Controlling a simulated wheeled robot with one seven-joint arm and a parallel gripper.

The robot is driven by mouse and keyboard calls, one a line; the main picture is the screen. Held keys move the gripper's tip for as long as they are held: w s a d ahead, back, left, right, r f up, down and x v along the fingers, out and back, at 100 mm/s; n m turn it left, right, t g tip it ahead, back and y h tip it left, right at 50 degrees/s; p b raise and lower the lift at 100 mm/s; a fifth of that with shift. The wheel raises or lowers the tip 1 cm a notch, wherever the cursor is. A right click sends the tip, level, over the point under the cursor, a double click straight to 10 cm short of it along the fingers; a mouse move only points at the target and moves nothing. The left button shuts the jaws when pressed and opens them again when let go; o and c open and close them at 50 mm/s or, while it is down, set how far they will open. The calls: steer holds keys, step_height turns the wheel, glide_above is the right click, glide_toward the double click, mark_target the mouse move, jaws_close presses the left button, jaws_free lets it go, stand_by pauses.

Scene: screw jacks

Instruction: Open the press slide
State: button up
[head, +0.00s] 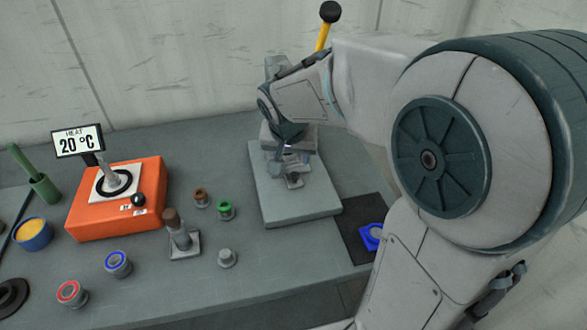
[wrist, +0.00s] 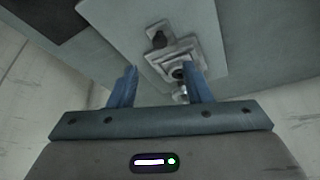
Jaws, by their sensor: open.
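The press stands at the back right of the bench, with a grey base plate (head: 305,207) and a yellow lever with a black ball knob (head: 329,13). My arm hides much of its column. A small grey metal fixture, apparently the slide (head: 293,180), sits on the base plate below my gripper (head: 288,158). In the wrist view the fixture (wrist: 170,60) shows a dark knob and a dark round hole. My gripper (wrist: 159,68) is open, its blue fingers apart with the fixture beyond them. I cannot tell whether a finger touches it.
An orange heater (head: 85,218) reading 20 °C stands at the left. Between it and the press are small brown and green-ringed pots (head: 225,210) and a brown-topped post (head: 178,232). A blue piece (head: 371,236) lies on a dark mat (head: 352,215) at the right.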

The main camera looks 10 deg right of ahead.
mark_target(295, 175)
steer(key=x, duration=0.9)
steer(key=shift+w+f, duration=0.1)
steer(key=shift+f, duration=0.25)
jaws_close()
